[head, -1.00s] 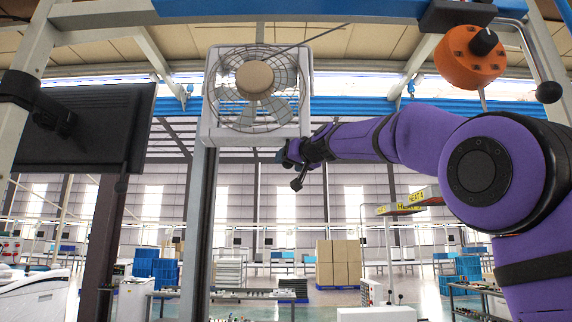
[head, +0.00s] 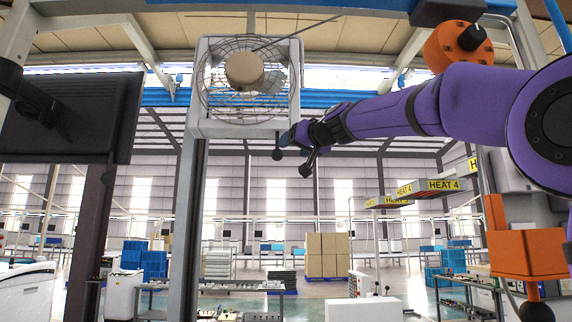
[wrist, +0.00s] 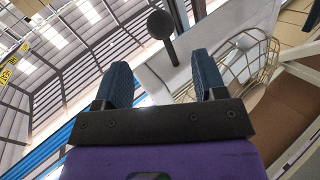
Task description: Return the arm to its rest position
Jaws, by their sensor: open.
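My purple arm reaches in from the right side of the head view, raised and stretched toward the left. My gripper (head: 290,138) is at its far end, beside the lower right corner of the white-framed fan (head: 245,80). In the wrist view the two blue fingers of my gripper (wrist: 164,80) stand apart with nothing held between them. A black ball-ended lever (wrist: 162,28) shows beyond the fingers. The fan's wire cage (wrist: 240,65) lies just right of the right finger; I cannot tell whether they touch.
A dark monitor (head: 70,118) hangs at the left. An orange knob (head: 455,48) is at the upper right, and an orange block (head: 528,253) is at the lower right, near my arm. Yellow HEAT 4 signs (head: 443,184) hang behind. Cardboard boxes (head: 328,255) stand far back.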

